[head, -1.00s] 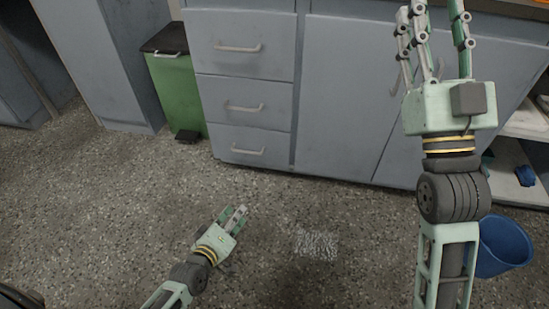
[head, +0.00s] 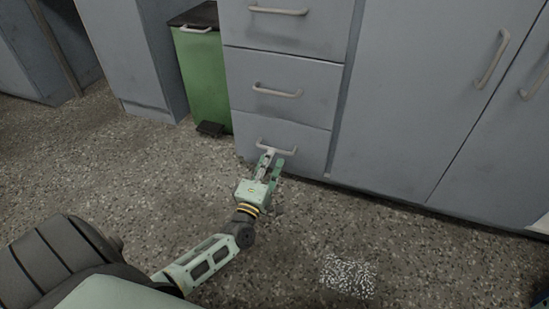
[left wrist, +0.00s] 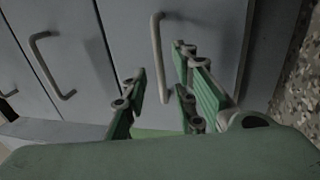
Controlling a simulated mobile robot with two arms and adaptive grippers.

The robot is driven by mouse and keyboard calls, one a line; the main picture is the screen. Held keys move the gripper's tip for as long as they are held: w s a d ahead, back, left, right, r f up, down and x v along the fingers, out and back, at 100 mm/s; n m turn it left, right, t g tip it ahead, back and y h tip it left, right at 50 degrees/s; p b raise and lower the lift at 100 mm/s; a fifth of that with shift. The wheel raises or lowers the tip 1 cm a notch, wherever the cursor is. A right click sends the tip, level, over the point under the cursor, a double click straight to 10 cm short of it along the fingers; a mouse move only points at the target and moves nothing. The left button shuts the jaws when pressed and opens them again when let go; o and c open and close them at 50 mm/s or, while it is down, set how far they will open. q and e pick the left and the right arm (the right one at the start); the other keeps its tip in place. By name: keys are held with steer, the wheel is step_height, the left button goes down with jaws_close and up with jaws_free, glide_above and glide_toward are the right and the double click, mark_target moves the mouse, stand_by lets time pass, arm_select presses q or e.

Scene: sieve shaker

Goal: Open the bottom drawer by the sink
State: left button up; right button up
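The bottom drawer (head: 312,151) is the lowest of three grey drawer fronts and looks closed, flush with the cabinet. Its pale bar handle (head: 286,151) is partly covered by my left gripper (head: 270,164). In the left wrist view the bottom drawer's front (left wrist: 215,35) is on the right, with its handle (left wrist: 157,45) running up and down the picture. My left gripper (left wrist: 163,90) is open there, one finger on each side of the handle's lower part. I cannot tell whether any finger touches it. My right gripper and the sink are not in view.
A green pedal bin (head: 205,85) stands left of the drawers. The middle drawer (head: 310,103) and top drawer (head: 320,28) are closed above. Cupboard doors (head: 425,90) are to the right. The speckled floor (head: 150,190) in front is clear, with a whitish patch (head: 347,276).

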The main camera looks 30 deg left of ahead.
arm_select(q)
steer(key=shift+b+x, duration=0.45)
steer(key=shift+x, duration=1)
steer(key=shift+c, duration=0.6)
jaws_close()
